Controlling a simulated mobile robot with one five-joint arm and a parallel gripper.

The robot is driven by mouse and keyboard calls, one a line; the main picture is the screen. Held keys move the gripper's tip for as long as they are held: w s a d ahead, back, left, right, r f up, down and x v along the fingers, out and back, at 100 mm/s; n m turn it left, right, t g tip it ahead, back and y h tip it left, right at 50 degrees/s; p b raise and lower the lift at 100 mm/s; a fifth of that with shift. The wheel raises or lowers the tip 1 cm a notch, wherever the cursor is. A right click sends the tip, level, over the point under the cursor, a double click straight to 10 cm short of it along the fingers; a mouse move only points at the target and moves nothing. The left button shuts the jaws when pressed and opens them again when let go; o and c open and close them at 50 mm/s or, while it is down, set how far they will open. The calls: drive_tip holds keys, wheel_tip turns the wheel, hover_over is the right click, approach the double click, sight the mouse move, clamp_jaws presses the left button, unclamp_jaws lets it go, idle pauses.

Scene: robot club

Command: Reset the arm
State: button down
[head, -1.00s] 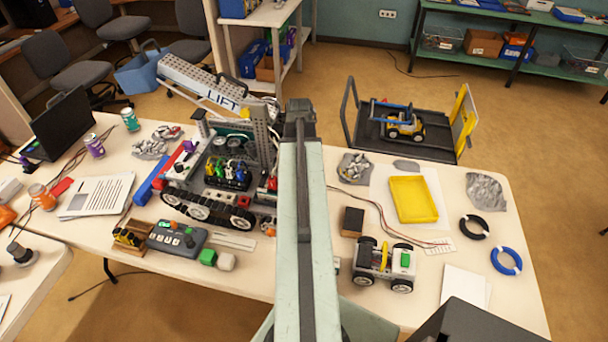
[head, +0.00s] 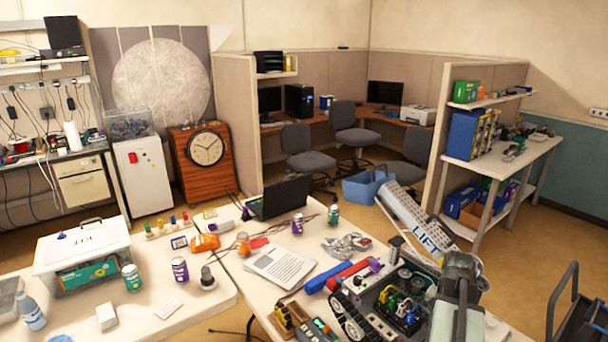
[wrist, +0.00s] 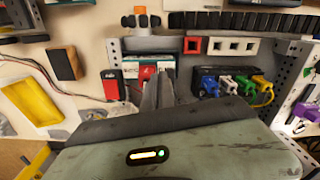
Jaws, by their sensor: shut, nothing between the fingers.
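My gripper (wrist: 166,92) shows in the wrist view with its dark fingers together and nothing between them. It is over the table, above the tracked robot's parts. In the head view my arm stands at the lower right in front of the tracked robot (head: 358,302), and the fingertips cannot be made out there. In the wrist view a dark block with blue, white, green and yellow connectors (wrist: 232,84) lies right of the fingers. A red and black switch box (wrist: 111,86) lies to their left.
The table (head: 236,279) holds a laptop (head: 279,197), papers (head: 280,267) and several cans. A lidded plastic bin (head: 84,252) stands on the left table. A LIFT-labelled ramp (head: 418,228) rises beside my arm. A yellow tray (wrist: 28,96) lies left in the wrist view. Floor shows beyond the tables.

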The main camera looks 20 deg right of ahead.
drive_tip(key=w+a+n, duration=0.3)
drive_tip(key=w+a, duration=0.6)
drive_tip(key=a, duration=0.5)
drive_tip(key=w+a+f+n+b, duration=0.1)
drive_tip(key=w+a+n, duration=0.2)
drive_tip(key=a+n, duration=0.6)
drive_tip(key=a, duration=1.7)
drive_tip(key=shift+a+f, duration=0.15)
drive_tip(key=shift+a, duration=0.15)
